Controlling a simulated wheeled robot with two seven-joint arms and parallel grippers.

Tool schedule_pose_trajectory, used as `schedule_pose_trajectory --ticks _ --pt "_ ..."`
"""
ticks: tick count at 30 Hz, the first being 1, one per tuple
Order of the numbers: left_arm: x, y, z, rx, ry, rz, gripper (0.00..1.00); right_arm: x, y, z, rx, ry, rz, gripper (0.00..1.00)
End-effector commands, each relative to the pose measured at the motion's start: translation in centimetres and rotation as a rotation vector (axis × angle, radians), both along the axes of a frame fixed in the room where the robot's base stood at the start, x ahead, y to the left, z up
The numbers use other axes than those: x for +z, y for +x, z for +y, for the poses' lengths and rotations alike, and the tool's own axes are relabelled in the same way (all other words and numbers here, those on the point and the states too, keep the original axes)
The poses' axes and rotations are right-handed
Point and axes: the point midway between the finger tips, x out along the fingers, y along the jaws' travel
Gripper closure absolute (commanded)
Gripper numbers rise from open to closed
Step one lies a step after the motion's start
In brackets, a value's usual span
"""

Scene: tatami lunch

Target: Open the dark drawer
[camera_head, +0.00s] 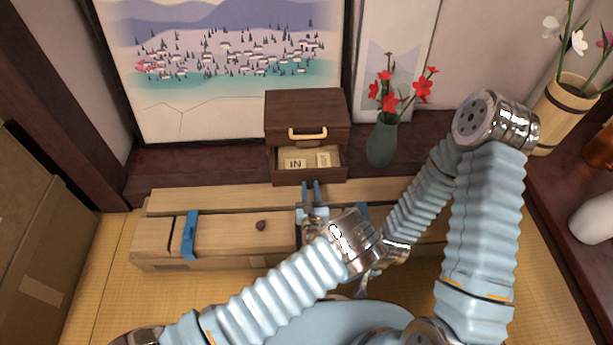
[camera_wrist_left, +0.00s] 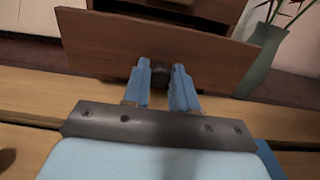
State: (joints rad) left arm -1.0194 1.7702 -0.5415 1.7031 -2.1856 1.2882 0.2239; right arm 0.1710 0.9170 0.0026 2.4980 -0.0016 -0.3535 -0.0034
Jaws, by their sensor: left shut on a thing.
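A small dark wooden chest (camera_head: 306,108) stands on the dark ledge at the back. Its lower drawer (camera_head: 290,178) is pulled part way out, and pale tiles, one marked IN, show inside. The drawer's front (camera_wrist_left: 110,45) fills the upper part of the left wrist view. My left gripper (camera_head: 311,185) is at this front, its blue fingers closed around a small dark knob (camera_wrist_left: 181,70). The chest's upper part has a gold handle (camera_head: 307,134) and looks shut. My right gripper (camera_head: 366,282) is low behind my left wrist, mostly hidden, so its jaws cannot be judged.
A green vase (camera_head: 382,143) with red flowers stands close to the chest's right side. A long light wooden box (camera_head: 230,236) with blue clasps lies in front, under my left gripper. A cardboard box (camera_head: 40,225) is at the left. A bamboo vase (camera_head: 562,112) stands at the right.

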Motion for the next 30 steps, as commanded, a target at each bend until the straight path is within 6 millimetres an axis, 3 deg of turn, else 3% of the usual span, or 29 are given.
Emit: schedule_pose_trajectory --ticks 6,15,16,20,30 --pt "0.0 -2.7 -0.1 -0.003 0.002 0.004 1.0 0.9 0.0 -0.1 -0.001 -0.002 -0.001 0.57" --pt "-0.1 -2.9 0.0 -0.002 0.001 0.003 1.0 0.8 0.0 -0.1 -0.001 -0.002 -0.001 0.57" --pt "-0.1 -2.9 0.0 -0.002 0.001 0.003 0.7 0.8 0.0 -0.1 -0.001 -0.002 -0.001 0.57" --pt "-0.1 -2.8 0.0 -0.002 0.001 0.002 0.5 0.8 0.0 -0.1 -0.002 -0.002 -0.001 0.57" --pt "0.0 -2.8 0.0 -0.001 0.001 0.001 0.48 0.8 0.0 -0.1 -0.002 -0.002 -0.001 0.57"
